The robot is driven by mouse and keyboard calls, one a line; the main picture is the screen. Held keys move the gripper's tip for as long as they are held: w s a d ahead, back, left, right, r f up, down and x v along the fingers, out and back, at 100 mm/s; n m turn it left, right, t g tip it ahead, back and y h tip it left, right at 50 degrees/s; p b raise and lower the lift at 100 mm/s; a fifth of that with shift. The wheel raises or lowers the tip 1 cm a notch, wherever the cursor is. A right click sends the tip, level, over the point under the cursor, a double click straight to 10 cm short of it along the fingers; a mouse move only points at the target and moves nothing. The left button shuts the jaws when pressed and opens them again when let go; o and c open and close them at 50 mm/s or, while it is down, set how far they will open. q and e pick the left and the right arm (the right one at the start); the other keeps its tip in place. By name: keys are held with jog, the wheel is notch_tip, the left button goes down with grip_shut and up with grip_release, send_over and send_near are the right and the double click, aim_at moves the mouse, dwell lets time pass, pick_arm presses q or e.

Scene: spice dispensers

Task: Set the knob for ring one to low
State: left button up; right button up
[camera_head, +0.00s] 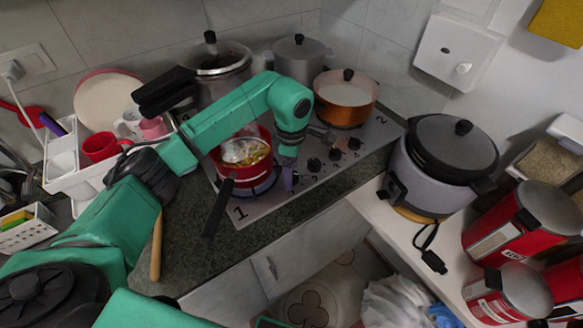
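The stove (258,209) is a grey cooktop marked 1 at its front left corner and 2 at its right. Ring one, near the 1, carries a red pot (228,168) with food in it; a bluish glow shows under the pot. Several dark knobs line the stove's front right part, including one knob (313,165), another (335,154) and a third (354,143). My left gripper (288,182) points down at the left end of this row, close to the panel. It hides whatever knob lies there. Its fingers are too small to read, and contact is unclear. My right gripper is not in view.
A copper pot (345,114) stands at the stove's right and steel pots (222,84) behind. The red pot's black handle (218,208) juts over the front edge. A rice cooker (440,175) stands right; a dish rack (62,160) stands left.

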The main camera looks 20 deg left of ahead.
pick_arm(q)
jog(key=shift+w, duration=0.1)
grip_shut()
jog(key=m+b, duration=0.2)
jog(key=shift+w+f+b, duration=0.1)
jog(key=shift+f+b, duration=0.25)
jog(key=shift+b, duration=0.05)
jog(key=shift+r+m, duration=0.15)
jog(key=shift+m, duration=0.35)
jog(key=shift+r, duration=0.2)
grip_release()
notch_tip(320, 180, up, 8)
jog(key=shift+f+b, duration=0.1)
jog(key=shift+b, duration=0.9)
notch_tip(320, 180, up, 7)
jog(key=shift+p, duration=0.4)
